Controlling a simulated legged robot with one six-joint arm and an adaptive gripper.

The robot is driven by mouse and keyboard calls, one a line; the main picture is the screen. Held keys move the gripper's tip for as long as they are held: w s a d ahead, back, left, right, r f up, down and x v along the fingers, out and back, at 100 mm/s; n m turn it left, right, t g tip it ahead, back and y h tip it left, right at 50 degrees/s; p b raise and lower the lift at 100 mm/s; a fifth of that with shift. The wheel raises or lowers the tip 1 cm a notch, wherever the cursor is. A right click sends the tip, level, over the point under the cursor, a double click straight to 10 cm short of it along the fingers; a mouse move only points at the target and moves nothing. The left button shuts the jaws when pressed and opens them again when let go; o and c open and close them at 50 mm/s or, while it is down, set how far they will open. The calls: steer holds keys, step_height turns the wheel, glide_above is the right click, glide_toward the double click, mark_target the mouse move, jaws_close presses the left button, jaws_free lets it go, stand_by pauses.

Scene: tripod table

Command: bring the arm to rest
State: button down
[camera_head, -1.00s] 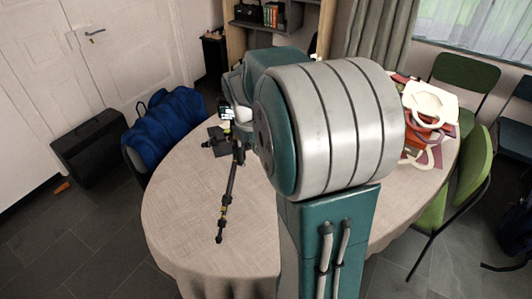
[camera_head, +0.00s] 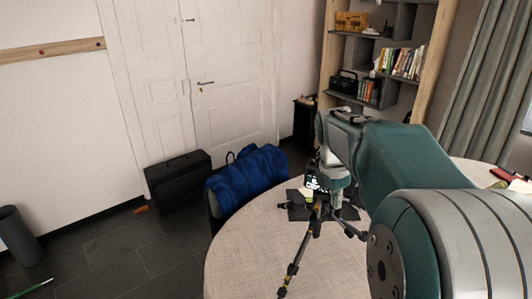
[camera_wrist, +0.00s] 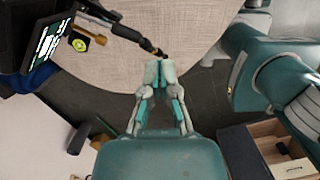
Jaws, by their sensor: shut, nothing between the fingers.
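My gripper (camera_wrist: 159,74) is shut and empty in the wrist view, its fingertips together above the table. In the head view my arm reaches from the lower right, and its fingers are hard to make out. The black tripod (camera_head: 314,220) stands on the round, cloth-covered table (camera_head: 245,245), beside and partly behind the end of my arm. A small lit screen (camera_head: 315,183) is at its top. In the wrist view the screen (camera_wrist: 46,42) is at the upper left, and a dark tripod leg (camera_wrist: 125,31) ends near my fingertips, though I cannot tell whether they touch.
A blue bag (camera_head: 248,178) rests on a chair by the table's far left edge. A black case (camera_head: 178,181) stands by the white doors (camera_head: 228,85). A bookshelf (camera_head: 385,55) is at the back. The floor (camera_head: 110,255) left of the table is mostly clear.

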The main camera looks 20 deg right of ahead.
steer(key=shift+a, duration=0.1)
steer(key=s+a+m+t+y, duration=0.2)
steer(key=s+a+m+t, duration=0.3)
steer(key=s+a+m, duration=1)
steer(key=a+m, duration=0.3)
steer(key=shift+a+f+t, duration=0.15)
steer(key=shift+f+t, duration=0.15)
steer(key=shift+f, duration=0.1)
